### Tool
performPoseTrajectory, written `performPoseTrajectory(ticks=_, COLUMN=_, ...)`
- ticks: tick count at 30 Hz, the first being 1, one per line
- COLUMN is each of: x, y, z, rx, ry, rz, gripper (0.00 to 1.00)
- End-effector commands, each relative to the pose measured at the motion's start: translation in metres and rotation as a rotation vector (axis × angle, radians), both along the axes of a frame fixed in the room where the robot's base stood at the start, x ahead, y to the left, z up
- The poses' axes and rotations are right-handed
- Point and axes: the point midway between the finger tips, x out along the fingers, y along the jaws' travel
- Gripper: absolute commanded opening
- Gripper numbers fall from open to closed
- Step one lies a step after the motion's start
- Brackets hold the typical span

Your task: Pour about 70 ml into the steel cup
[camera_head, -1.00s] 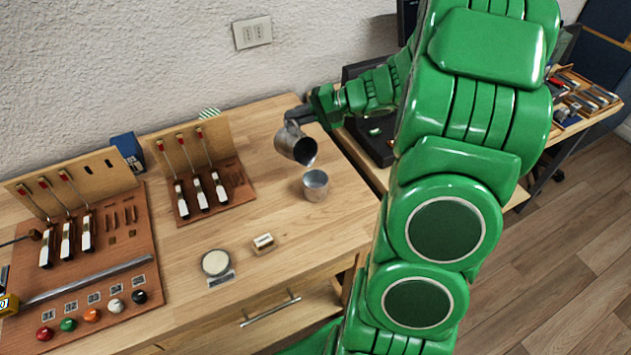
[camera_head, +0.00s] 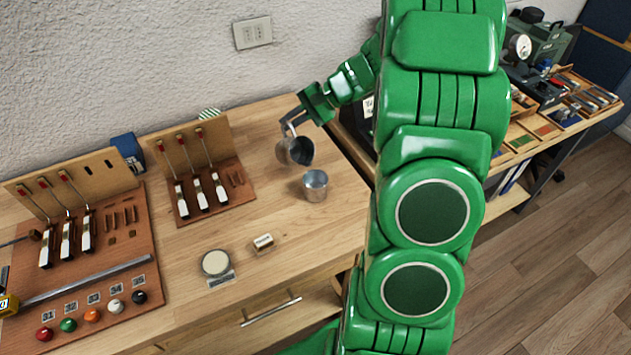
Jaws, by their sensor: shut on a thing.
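The steel cup (camera_head: 315,187) stands upright on the wooden bench near its right edge. A metal jug (camera_head: 293,151) is just behind it and to its left, tilted with its dark mouth facing right. My gripper (camera_head: 295,117) is shut on the jug at its handle, above and behind the cup. The jug and cup look apart. No stream of liquid shows, and the liquid levels inside the jug and the cup cannot be seen.
A small board with levers (camera_head: 208,185) stands left of the jug, with a larger lever board (camera_head: 90,225) further left. A round pale disc (camera_head: 216,262) and a small block (camera_head: 263,243) lie in front. A blue box (camera_head: 127,150) is at the wall.

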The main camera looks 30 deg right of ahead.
Motion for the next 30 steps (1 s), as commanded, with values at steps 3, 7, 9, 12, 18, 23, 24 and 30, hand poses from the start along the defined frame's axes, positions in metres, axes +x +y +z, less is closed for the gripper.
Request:
performPoseTrajectory(ticks=3, x=0.001, y=0.000, z=-0.001, rx=0.000, ry=0.007, rz=-0.001, gripper=0.00)
performPoseTrajectory(ticks=7, x=0.001, y=0.000, z=0.000, rx=0.000, ry=0.007, rz=-0.001, gripper=0.00)
performPoseTrajectory(ticks=9, x=0.001, y=0.000, z=-0.001, rx=0.000, ry=0.007, rz=-0.001, gripper=0.00)
performPoseTrajectory(ticks=12, x=0.001, y=0.000, z=-0.001, rx=0.000, ry=0.010, rz=-0.001, gripper=0.00)
performPoseTrajectory(ticks=18, x=0.005, y=0.000, z=-0.004, rx=-0.006, ry=0.047, rz=0.000, gripper=0.00)
performPoseTrajectory(ticks=23, x=0.011, y=0.001, z=-0.006, rx=-0.014, ry=0.109, rz=-0.003, gripper=0.00)
performPoseTrajectory(ticks=24, x=0.013, y=0.002, z=-0.007, rx=-0.015, ry=0.129, rz=-0.003, gripper=0.00)
performPoseTrajectory(ticks=30, x=0.022, y=0.003, z=-0.010, rx=-0.024, ry=0.216, rz=-0.006, gripper=0.00)
